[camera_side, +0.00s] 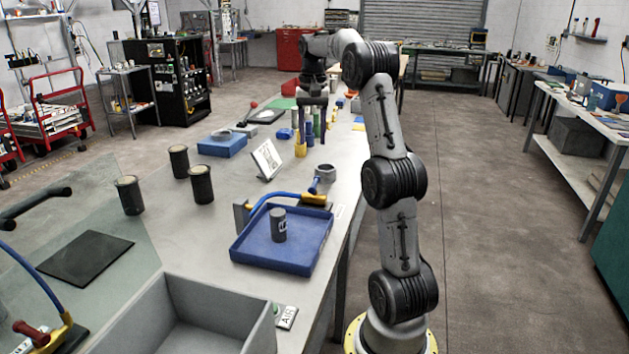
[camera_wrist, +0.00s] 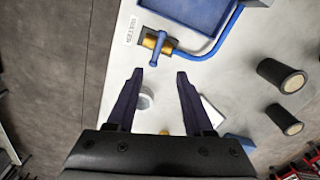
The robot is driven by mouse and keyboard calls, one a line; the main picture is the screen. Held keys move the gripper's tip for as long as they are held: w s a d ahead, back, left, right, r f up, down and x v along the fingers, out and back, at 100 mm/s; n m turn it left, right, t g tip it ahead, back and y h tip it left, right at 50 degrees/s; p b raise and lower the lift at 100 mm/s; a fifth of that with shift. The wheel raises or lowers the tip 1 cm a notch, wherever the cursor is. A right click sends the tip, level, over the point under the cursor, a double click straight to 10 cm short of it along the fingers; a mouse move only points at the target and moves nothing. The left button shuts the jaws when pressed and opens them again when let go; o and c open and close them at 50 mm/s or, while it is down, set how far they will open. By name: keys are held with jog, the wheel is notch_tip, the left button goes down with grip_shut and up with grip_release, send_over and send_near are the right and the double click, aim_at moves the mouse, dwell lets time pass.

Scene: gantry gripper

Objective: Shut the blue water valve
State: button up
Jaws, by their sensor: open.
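The blue water valve has a brass body and a blue lever handle (camera_wrist: 157,48). In the side view the handle (camera_side: 315,187) stands beyond the blue tray, near the table's right edge. In the wrist view the handle slants across the brass body, and a blue pipe (camera_wrist: 209,57) leaves the body to the right and bends up. A white label, apparently reading WATER (camera_wrist: 131,30), lies beside it. My gripper (camera_wrist: 160,74) is open and empty, its fingertips pointing toward the valve. In the side view my gripper (camera_side: 312,138) hangs farther back over the table, apart from the valve.
A blue tray (camera_side: 262,262) with a dark cylinder (camera_side: 279,225) stands in front of the valve. A grey ring-shaped part (camera_side: 325,172) is just behind the handle. A white framed panel (camera_side: 266,160) and several dark cylinders (camera_side: 201,184) stand to the left.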

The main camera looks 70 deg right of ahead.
aim_at(314, 182)
jog(key=f, duration=1.3)
jog(key=shift+s+d+f, duration=0.15)
jog(key=shift+s+f, duration=0.05)
jog(key=shift+f, duration=0.2)
